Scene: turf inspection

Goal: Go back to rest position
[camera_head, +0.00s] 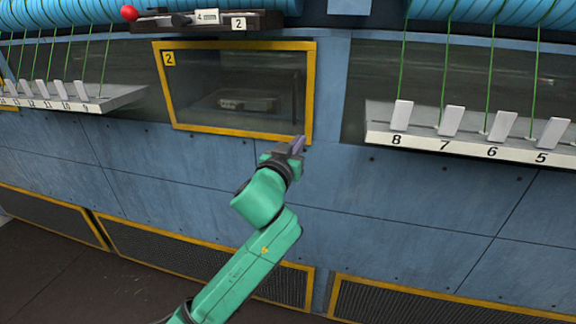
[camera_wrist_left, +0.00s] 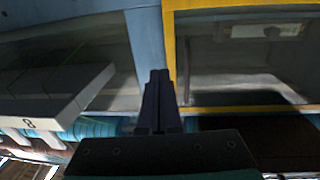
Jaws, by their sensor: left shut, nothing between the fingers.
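My left gripper (camera_head: 298,146) is on the green arm in the head view. It is in front of the blue panel, at the lower right corner of a yellow-framed window (camera_head: 308,95) marked 2. The left wrist view shows its two dark fingers (camera_wrist_left: 159,80) together with nothing between them, pointing at the blue post beside the yellow frame (camera_wrist_left: 168,40). I cannot tell whether the fingertips touch the frame. My right gripper is not in view.
A shelf (camera_head: 470,148) with numbered white tags on green cords juts out at the right. A similar shelf (camera_head: 125,98) is at the left. A dark unit with a red knob (camera_head: 129,13) sits above the window. Yellow-edged grilles (camera_head: 200,255) line the bottom.

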